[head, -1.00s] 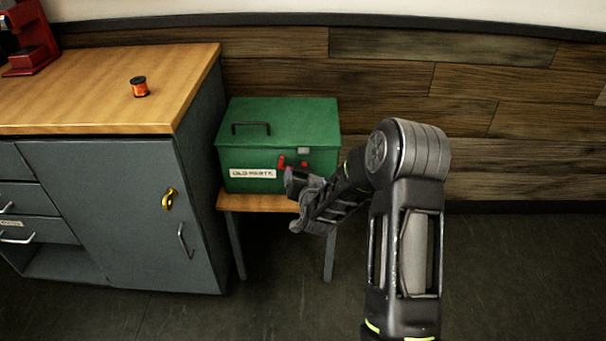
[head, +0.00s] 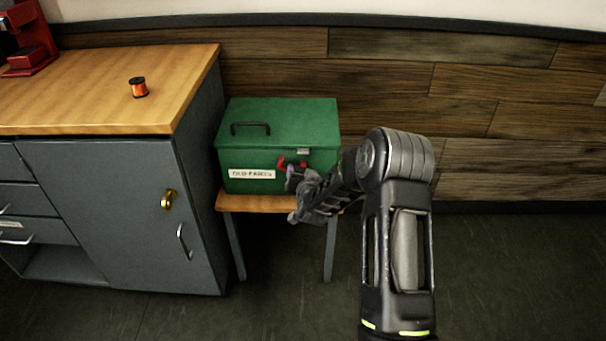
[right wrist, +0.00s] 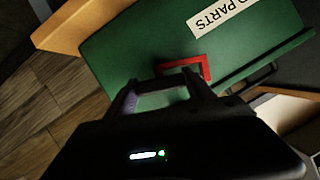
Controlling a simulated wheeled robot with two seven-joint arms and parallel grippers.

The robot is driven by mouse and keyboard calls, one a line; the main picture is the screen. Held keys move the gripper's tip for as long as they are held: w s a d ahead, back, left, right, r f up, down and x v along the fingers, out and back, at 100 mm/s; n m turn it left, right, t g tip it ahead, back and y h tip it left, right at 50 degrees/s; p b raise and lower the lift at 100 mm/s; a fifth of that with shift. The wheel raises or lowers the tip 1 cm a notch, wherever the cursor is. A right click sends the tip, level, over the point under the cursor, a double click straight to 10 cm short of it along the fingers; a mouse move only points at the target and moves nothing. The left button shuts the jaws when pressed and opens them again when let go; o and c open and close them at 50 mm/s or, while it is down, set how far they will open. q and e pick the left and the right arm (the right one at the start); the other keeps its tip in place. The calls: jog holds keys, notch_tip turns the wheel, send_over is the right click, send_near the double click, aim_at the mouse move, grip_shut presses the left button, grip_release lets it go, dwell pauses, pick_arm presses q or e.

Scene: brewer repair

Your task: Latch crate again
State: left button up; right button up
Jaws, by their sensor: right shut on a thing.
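The green crate (head: 270,125) labelled "OLD PARTS" sits on a small wooden stand, its lid down. It fills the upper part of the right wrist view (right wrist: 130,55). The red latch (head: 281,161) is on its front, right of the label. In the right wrist view the red latch (right wrist: 207,68) shows as a bent red bar. A small pale metal catch (head: 303,151) is above it under the lid edge. My right gripper (head: 292,176) is at the crate front, shut on the red latch, partly hiding it. My left gripper is not in view.
A grey cabinet (head: 110,210) with a wooden top stands close left of the crate, with a yellow lock (head: 168,200) on its door. The wooden stand (head: 255,203) holds the crate. Floor on the right is clear.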

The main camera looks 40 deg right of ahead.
grip_shut()
dwell(0.4)
